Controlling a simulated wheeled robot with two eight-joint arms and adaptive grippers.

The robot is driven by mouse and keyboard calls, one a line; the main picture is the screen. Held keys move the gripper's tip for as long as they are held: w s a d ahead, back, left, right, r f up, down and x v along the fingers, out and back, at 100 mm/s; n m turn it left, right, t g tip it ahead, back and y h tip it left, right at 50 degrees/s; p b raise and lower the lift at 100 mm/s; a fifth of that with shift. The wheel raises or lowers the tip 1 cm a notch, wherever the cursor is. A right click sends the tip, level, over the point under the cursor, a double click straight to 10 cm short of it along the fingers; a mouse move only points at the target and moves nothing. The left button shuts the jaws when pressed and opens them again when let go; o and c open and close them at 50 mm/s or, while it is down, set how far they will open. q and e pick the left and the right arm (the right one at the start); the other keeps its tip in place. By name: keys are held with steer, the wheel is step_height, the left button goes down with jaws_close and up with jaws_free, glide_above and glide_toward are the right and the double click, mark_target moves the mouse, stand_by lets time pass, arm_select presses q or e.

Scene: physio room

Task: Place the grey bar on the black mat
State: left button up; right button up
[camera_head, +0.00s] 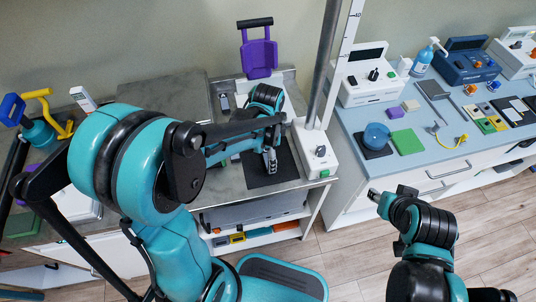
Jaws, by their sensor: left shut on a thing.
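The black mat (260,181) lies on the grey worktop near its front edge, left of a white box. My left gripper (270,160) reaches in from the left and points down over the mat. It is shut on a small grey thing, apparently the grey bar, which is mostly hidden by the fingers. I cannot tell whether the bar touches the mat. My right gripper (374,195) is over the floor, apart from the mat, and its finger opening is too small to judge.
A white box (315,150) with a knob stands right of the mat, beside a tall pole (326,60). A purple chair-shaped item (259,58) is behind. The blue table (365,180) at right holds several devices and blocks.

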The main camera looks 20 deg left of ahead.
arm_select(q)
steer(key=o, duration=1.1)
steer(key=shift+r+p, duration=0.2)
steer(key=shift+p, duration=0.1)
step_height(320, 180, up, 11)
steer(key=p, duration=0.4)
steer(key=s+r+n+t, duration=0.1)
steer(key=s+n+t, duration=0.1)
steer(key=s+n, duration=0.1)
steer(key=s+a+r+n+t, duration=0.1)
steer(key=s+n+t, duration=0.1)
steer(key=s+n, duration=0.1)
steer(key=s+a+r+n+t, duration=0.1)
steer(key=s+r+n+t, duration=0.1)
steer(key=n, duration=0.3)
steer(key=shift+s+a+n+t, duration=0.15)
steer(key=shift+s+n+t, duration=0.15)
steer(key=shift+s+t, duration=0.35)
